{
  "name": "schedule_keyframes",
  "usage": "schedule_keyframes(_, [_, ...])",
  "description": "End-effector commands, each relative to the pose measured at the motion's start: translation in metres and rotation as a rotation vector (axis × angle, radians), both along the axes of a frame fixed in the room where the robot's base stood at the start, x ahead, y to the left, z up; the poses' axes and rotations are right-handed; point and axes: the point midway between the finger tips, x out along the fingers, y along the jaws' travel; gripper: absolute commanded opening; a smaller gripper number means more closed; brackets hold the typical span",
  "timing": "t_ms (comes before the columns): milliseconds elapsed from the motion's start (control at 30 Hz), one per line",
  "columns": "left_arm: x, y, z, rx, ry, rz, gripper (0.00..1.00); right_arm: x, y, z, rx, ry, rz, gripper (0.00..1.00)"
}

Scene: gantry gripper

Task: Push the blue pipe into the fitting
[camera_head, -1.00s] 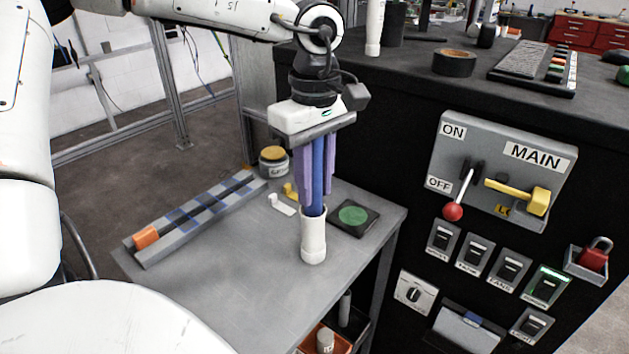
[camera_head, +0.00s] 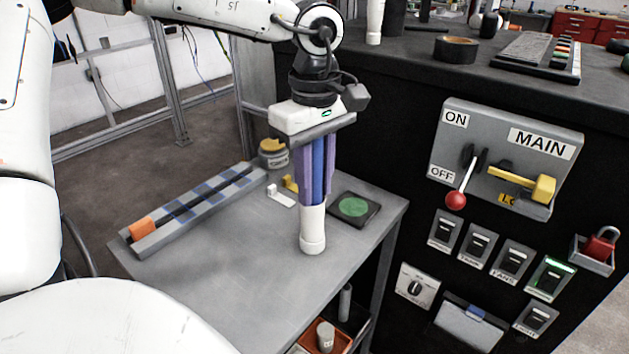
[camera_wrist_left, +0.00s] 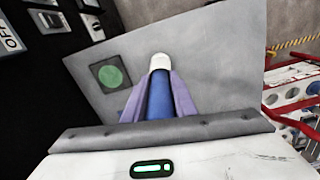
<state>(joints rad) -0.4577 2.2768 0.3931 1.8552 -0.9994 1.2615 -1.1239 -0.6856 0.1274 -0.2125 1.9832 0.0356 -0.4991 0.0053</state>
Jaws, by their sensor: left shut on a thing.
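The blue pipe (camera_head: 318,170) stands about upright between the two purple fingers of my left gripper (camera_head: 315,196), which is shut on it. The white fitting (camera_head: 313,232) stands upright on the grey table (camera_head: 215,285) directly below. The pipe's lower end meets the fitting's top, and the fingertips are close to its rim; how deep the pipe sits inside is hidden. In the left wrist view the pipe (camera_wrist_left: 160,98) runs between the fingers to the white fitting (camera_wrist_left: 159,62). My right gripper is not in view.
A grey rail with an orange end (camera_head: 142,229) lies at the table's left. A green round pad (camera_head: 353,206), a yellow-lidded jar (camera_head: 273,154) and small white and yellow parts (camera_head: 281,196) are near the back. A black switch cabinet (camera_head: 400,150) stands close on the right. The table's front is clear.

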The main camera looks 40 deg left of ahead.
Motion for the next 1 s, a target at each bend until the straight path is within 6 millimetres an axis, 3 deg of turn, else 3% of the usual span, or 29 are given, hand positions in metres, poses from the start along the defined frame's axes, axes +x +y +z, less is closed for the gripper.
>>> schedule_keyframes(33, [0.0,0.0,-0.003,0.0,0.002,0.0,0.02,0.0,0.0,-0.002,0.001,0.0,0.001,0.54])
schedule_keyframes(67, [0.0,0.0,-0.002,0.0,0.002,0.0,0.3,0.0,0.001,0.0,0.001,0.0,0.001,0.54])
schedule_keyframes(167, [-0.001,0.0,-0.002,0.0,0.003,0.0,0.46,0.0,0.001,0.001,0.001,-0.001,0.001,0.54])
schedule_keyframes(667, [-0.001,0.0,0.0,0.0,0.003,0.0,0.46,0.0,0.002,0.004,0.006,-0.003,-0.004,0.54])
schedule_keyframes(833, [-0.001,0.0,0.019,0.0,0.002,0.0,0.46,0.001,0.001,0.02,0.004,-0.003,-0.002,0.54])
schedule_keyframes(1000, [0.0,0.0,0.054,-0.001,0.001,0.0,0.46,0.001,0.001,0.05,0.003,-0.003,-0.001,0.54])
